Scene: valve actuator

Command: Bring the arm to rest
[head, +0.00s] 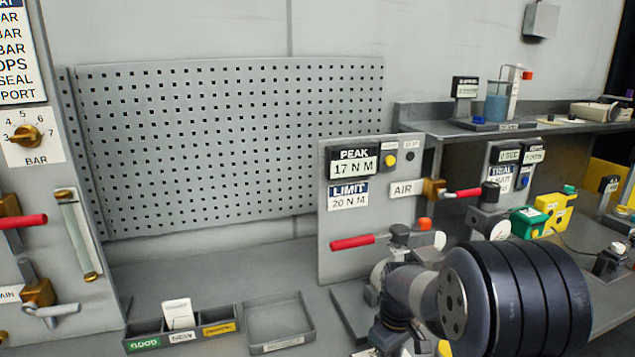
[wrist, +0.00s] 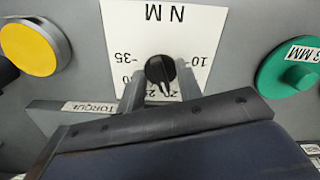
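My arm (head: 520,300) fills the lower right of the head view, reaching over the bench. My gripper's fingers are not clearly visible there. In the wrist view my gripper (wrist: 160,78) points at a white dial plate (wrist: 205,25) marked N M, which appears upside down. Its two grey fingers stand apart, one on each side of a black pointer knob (wrist: 160,68). A narrow gap seems to show on both sides of the knob, so the gripper looks open and empty. How far the fingertips are from the plate is hard to judge.
A yellow button (wrist: 30,45) and a green button (wrist: 290,68) flank the dial. A panel with a red-handled valve (head: 352,241) stands beside my arm. Sorting bins (head: 180,330) and an empty tray (head: 280,325) lie left of it. Free space lies before the pegboard (head: 225,150).

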